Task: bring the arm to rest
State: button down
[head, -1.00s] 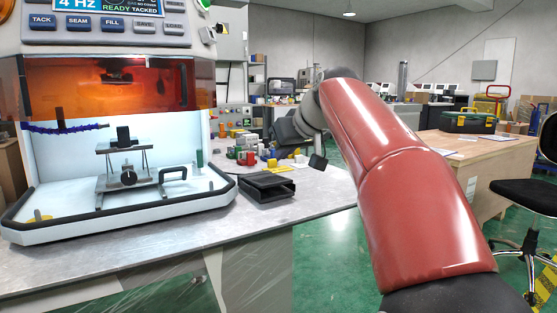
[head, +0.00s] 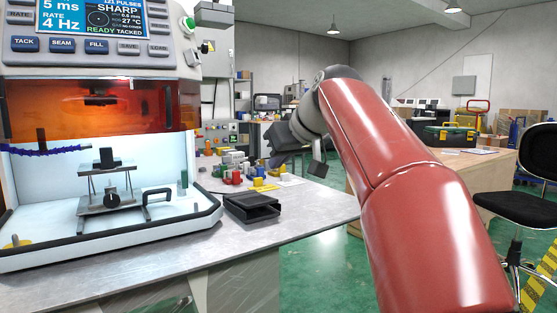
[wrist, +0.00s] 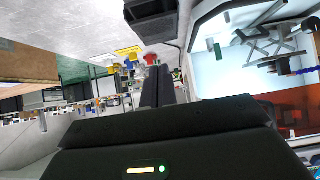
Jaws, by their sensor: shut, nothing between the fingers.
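My red arm (head: 400,190) reaches up from the lower right of the head view and bends at its top.
A welding machine with an open orange hood (head: 100,105) stands at left on a grey bench (head: 180,245). A black tray (head: 252,207) and several small coloured parts (head: 236,172) lie beside it. A wooden table (head: 480,170) and black chair (head: 515,205) stand at right. Green floor is free between.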

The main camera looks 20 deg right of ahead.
jog(key=s+a+f+m+g+h+p, duration=0.1)
jog(key=s+f+m+g+h+p, duration=0.2)
jog(key=s+f, duration=2.5)
jog(key=shift+a+f+m+g+p, duration=0.3)
jog(key=shift+a+f+g, duration=0.05)
jog(key=shift+f+g, duration=0.25)
jog(key=shift+r, duration=0.1)
